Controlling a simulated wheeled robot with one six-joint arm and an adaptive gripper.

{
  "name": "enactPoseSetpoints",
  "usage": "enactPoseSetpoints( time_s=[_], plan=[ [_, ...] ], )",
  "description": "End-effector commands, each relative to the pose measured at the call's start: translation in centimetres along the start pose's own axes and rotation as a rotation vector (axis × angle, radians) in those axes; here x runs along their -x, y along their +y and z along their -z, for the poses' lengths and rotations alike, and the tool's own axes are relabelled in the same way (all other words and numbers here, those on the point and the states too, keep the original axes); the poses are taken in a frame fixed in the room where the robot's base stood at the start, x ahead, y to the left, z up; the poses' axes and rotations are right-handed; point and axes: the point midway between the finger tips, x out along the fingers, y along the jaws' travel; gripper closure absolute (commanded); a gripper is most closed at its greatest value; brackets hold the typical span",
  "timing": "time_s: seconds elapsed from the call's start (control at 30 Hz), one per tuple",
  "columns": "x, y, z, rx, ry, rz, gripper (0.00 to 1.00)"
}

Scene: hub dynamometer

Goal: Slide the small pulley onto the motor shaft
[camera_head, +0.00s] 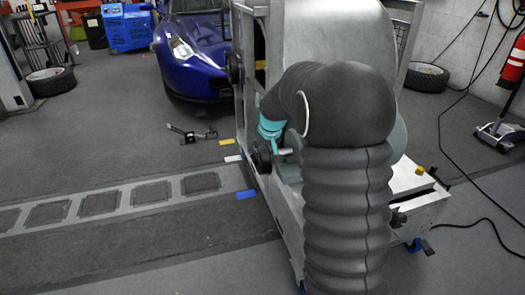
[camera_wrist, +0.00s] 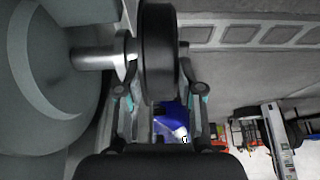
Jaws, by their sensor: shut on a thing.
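The small pulley, a black disc (camera_wrist: 158,50) with a light grey hub, is between the fingers of my gripper (camera_wrist: 160,92) in the wrist view. My gripper is shut on it. The silver motor shaft (camera_wrist: 90,58) sticks out from the grey motor (camera_wrist: 45,80) at left and meets the pulley's hub side, roughly in line. I cannot tell how far the shaft is inside the bore. In the head view the pulley (camera_head: 263,157) shows dark below my gripper (camera_head: 270,133), beside the machine's left face. My arm hides much of the motor there.
The pale machine frame (camera_head: 245,95) stands close around my gripper, with another dark wheel (camera_head: 235,67) higher on its left side. A blue car (camera_head: 190,50) is behind. Open floor lies to the left, with a small tool (camera_head: 190,133) on it.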

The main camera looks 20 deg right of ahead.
Motion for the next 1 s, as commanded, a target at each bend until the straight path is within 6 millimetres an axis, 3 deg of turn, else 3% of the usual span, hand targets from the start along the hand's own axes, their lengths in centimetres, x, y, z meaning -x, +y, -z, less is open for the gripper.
enactPoseSetpoints(
  time_s=[1.0],
  plan=[
    [0.1, 1.8, 0.1, -0.001, 0.002, 0.000, 1.00]
  ],
)
